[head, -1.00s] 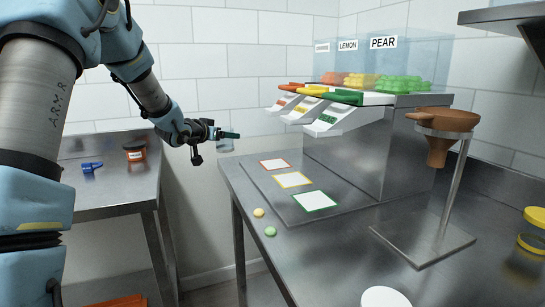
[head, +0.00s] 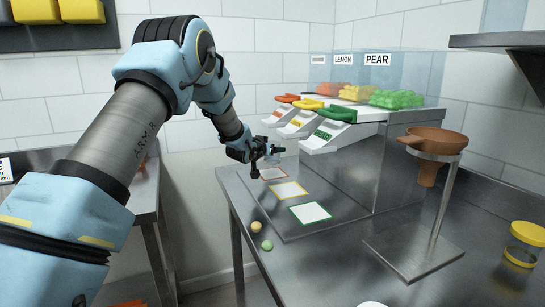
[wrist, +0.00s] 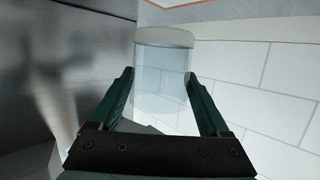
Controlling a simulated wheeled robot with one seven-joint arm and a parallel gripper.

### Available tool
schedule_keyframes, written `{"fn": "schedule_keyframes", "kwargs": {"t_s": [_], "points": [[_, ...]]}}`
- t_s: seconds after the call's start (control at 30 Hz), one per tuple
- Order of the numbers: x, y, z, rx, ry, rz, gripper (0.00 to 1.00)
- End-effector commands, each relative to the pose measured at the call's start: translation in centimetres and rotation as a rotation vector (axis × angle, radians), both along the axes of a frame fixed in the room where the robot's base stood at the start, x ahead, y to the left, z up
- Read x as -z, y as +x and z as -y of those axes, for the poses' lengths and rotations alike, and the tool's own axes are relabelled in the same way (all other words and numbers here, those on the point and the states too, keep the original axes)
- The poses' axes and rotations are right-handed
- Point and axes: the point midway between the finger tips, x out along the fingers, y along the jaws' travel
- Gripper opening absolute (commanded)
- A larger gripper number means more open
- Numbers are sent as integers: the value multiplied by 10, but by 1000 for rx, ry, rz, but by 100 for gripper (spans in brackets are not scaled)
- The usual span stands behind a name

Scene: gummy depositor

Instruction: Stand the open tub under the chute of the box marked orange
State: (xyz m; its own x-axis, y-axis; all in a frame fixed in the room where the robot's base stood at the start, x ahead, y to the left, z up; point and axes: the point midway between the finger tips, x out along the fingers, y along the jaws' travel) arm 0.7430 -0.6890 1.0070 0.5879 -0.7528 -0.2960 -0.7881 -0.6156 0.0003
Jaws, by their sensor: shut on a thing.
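My gripper (head: 275,150) is shut on the clear tub (wrist: 163,82), which shows between the two green fingers in the wrist view. In the head view the tub is faint and mostly lost behind the gripper. The gripper is just above the bench's left end, close to the orange-bordered square (head: 273,173). The box with the small, blurred label (head: 318,60) holds orange gummies (head: 338,88) and is the leftmost of three. Its chute (head: 281,113) slopes down above and right of the gripper. I cannot tell whether the tub touches the bench.
Yellow (head: 289,189) and green (head: 310,212) bordered squares lie nearer. LEMON and PEAR boxes stand to the right. Two gummies (head: 261,235) lie by the bench's left edge. A brown funnel (head: 436,142) on a stand and a yellow-lidded jar (head: 525,243) are at right.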

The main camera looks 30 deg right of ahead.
Motion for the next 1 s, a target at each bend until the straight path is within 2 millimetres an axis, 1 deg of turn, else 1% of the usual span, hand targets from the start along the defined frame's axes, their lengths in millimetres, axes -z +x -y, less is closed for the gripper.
{"fn": "schedule_keyframes", "kwargs": {"t_s": [0.07,0.23,0.37,0.77,0.8,0.97,1.0], "points": [[6,0,-1,-1,1,0,24],[32,0,0,0,4,-2,24],[37,0,3,0,1,2,24],[44,0,3,-1,0,2,24],[44,0,3,-1,0,2,81],[43,0,3,-1,0,2,99],[43,0,3,-1,0,2,100]]}}
